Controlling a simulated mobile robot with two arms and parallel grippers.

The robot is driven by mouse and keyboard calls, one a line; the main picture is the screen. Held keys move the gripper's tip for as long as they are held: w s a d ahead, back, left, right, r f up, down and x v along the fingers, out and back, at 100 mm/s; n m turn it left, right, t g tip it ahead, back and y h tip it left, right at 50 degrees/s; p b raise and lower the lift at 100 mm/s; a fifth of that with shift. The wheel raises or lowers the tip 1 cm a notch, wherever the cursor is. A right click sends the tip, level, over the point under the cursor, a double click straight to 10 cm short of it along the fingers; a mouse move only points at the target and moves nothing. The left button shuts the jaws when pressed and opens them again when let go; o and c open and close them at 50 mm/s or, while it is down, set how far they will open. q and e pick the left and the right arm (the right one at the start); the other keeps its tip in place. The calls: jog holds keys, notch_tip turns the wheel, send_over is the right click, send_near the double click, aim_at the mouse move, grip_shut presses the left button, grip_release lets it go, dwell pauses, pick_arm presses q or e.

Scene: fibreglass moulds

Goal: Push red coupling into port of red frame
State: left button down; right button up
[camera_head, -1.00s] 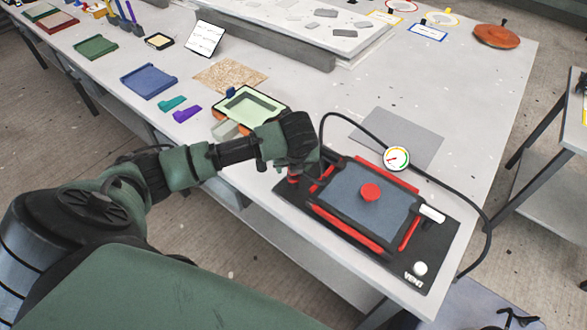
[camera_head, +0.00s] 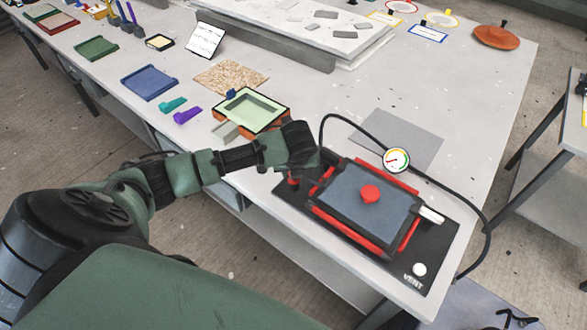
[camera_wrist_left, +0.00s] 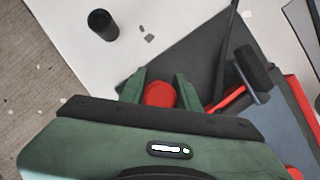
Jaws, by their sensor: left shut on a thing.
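My left gripper (camera_wrist_left: 160,88) is shut on the red coupling (camera_wrist_left: 160,94), which shows as a round red end between the green fingers. In the head view the gripper (camera_head: 296,172) points down at the left corner of the black base, and a bit of red shows beneath it; the fingertips are mostly hidden. The red frame (camera_head: 346,232) surrounds a blue-grey plate just right of the gripper. In the left wrist view a red bar of the frame (camera_wrist_left: 227,98) lies right of the fingers. I cannot make out the port or whether the coupling touches it. My right gripper is out of view.
A black hose (camera_head: 486,230) loops behind the frame to a round gauge (camera_head: 396,159). A red knob (camera_head: 371,194) sits on the plate. The black base (camera_head: 440,262) carries a white vent knob (camera_head: 420,269). An orange-edged tray (camera_head: 278,124) lies close behind my gripper.

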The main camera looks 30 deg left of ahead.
pick_arm(q)
notch_tip(320, 180, up, 20)
jog(key=b, duration=0.2)
dwell(0.6)
